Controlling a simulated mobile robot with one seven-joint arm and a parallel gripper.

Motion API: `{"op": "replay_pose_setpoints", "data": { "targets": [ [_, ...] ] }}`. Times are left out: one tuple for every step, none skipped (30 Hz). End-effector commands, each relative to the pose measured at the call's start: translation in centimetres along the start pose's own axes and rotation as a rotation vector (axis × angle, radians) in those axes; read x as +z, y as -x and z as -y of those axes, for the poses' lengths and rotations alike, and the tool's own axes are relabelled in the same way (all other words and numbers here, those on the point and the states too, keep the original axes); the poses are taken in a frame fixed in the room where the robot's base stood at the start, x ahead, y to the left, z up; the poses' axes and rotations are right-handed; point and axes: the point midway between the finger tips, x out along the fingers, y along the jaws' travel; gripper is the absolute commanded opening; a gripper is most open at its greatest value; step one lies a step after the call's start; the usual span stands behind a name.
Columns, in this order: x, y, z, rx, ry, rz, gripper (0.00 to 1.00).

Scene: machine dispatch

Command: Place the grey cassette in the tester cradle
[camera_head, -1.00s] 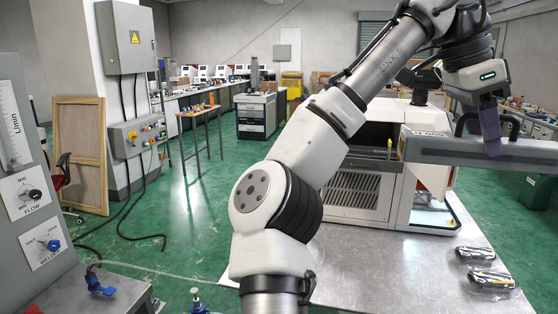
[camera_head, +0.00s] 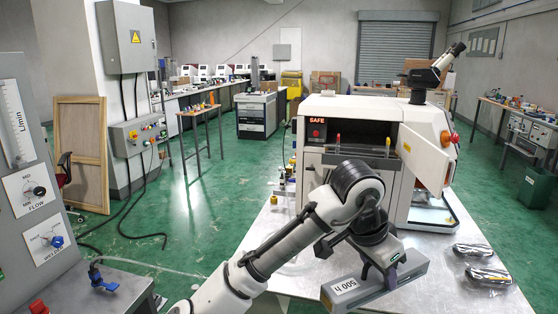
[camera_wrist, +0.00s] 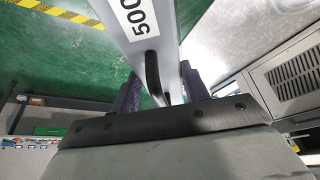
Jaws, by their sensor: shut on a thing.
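The grey cassette (camera_head: 408,272) is a long bar with a white number label on its near end. It is held low over the front of the metal bench; whether it touches the bench is unclear. My gripper (camera_head: 390,276) is shut on its middle from above. In the wrist view the cassette (camera_wrist: 181,16) runs between the purple fingers of my gripper (camera_wrist: 160,88). A white machine (camera_head: 352,108) with a lit SAFE sign stands behind, with a dark front slot and an open panel at right. I cannot clearly make out the tester cradle.
The metal bench (camera_head: 445,292) has two dark wrapped packages (camera_head: 472,250) at right, close to the cassette's far end. Small bottles (camera_head: 281,180) stand by the machine's left side. A grey control panel (camera_head: 30,190) with knobs stands at far left.

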Motion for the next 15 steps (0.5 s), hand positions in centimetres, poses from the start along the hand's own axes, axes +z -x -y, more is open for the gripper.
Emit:
{"op": "replay_pose_setpoints", "data": {
  "targets": [
    [1.5, -1.6, 0.5, -0.011, 0.045, -0.001, 0.1],
    [2.2, -2.5, 0.7, -0.021, 0.069, -0.001, 0.1],
    [3.3, -3.7, 1.2, -0.037, 0.107, -0.001, 0.1],
    [4.0, -4.6, 1.4, -0.047, 0.132, -0.001, 0.1],
    [4.8, -5.5, 1.8, -0.057, 0.158, -0.001, 0.1],
    [5.8, -6.6, 2.1, -0.071, 0.192, -0.001, 0.1],
    [6.5, -7.5, 2.5, -0.081, 0.218, -0.001, 0.1],
    [7.3, -8.4, 2.7, -0.091, 0.244, 0.0, 0.1],
    [8.3, -9.6, 3.1, -0.105, 0.278, 0.0, 0.1],
    [9.0, -10.4, 3.4, -0.116, 0.302, -0.001, 0.1],
    [9.8, -11.2, 3.7, -0.126, 0.327, -0.001, 0.1],
    [10.7, -12.4, 4.1, -0.138, 0.361, -0.001, 0.1],
    [11.4, -13.2, 4.3, -0.149, 0.385, -0.001, 0.1],
    [12.2, -14.1, 4.7, -0.159, 0.411, -0.001, 0.1],
    [13.1, -15.2, 5.0, -0.172, 0.443, -0.001, 0.1]
  ]
}}
